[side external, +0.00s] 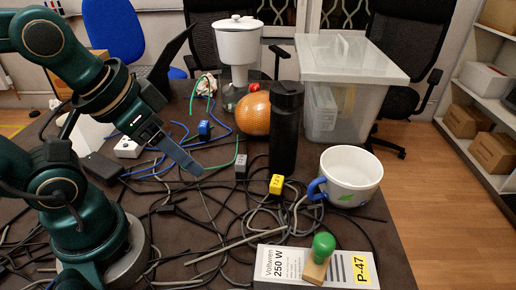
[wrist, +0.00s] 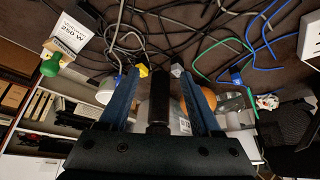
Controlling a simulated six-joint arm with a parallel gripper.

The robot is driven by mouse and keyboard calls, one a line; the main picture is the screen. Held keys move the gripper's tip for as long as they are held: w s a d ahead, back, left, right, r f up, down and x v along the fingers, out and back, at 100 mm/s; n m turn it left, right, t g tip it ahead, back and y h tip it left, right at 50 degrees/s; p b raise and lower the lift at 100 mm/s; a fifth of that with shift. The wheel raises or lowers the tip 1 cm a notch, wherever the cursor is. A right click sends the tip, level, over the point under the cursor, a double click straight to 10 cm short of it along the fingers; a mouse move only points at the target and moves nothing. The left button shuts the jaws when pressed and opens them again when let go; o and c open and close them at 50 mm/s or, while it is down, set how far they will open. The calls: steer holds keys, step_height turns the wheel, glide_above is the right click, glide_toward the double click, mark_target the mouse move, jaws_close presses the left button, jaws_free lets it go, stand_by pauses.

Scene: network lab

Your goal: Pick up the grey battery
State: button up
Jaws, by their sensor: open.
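The grey battery (side external: 241,166) is a small upright block on the dark table, left of the black bottle. It also shows in the wrist view (wrist: 177,68), close beside the tip of the right-hand finger in the picture. My gripper (side external: 196,169) has long blue fingers. It is open and empty, left of the grey battery in the side view and apart from it. In the wrist view the gripper's fingers (wrist: 160,76) stand wide apart, with the black bottle between them in the picture.
A yellow block (side external: 276,185), black bottle (side external: 286,130) and white mug (side external: 350,176) stand to the battery's right. A blue block (side external: 204,130) and orange ball (side external: 253,113) are behind. Loose cables cover much of the table. A stamp (side external: 319,257) stands on a white box (side external: 275,262) in front.

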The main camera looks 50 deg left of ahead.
steer(key=a+f+m+g+y, duration=0.2)
steer(key=a+m+g+y, duration=0.1)
steer(key=a+m+y, duration=0.4)
steer(key=m+t+y, duration=0.4)
steer(key=m, duration=0.9)
glide_above(240, 167)
steer(key=s+a, duration=0.3)
steer(key=a, duration=0.1)
step_height(240, 167, down, 4)
steer(key=d+f+m, duration=0.1)
steer(key=w+d+f+m+t, duration=0.1)
steer(key=d+f+m+t+h, duration=0.1)
steer(key=m, duration=0.1)
steer(key=shift+w+d, duration=0.15)
steer(key=shift+w, duration=0.15)
steer(key=f+m, duration=0.1)
steer(key=d+f+m+t, duration=0.1)
steer(key=d+f+m, duration=0.1)
steer(key=shift+s+d+f+h, duration=0.25)
steer(key=shift+s+f+h, duration=0.1)
steer(key=shift+f+h, duration=0.05)
steer(key=shift+x, duration=2.5)
steer(key=shift+d, duration=0.1)
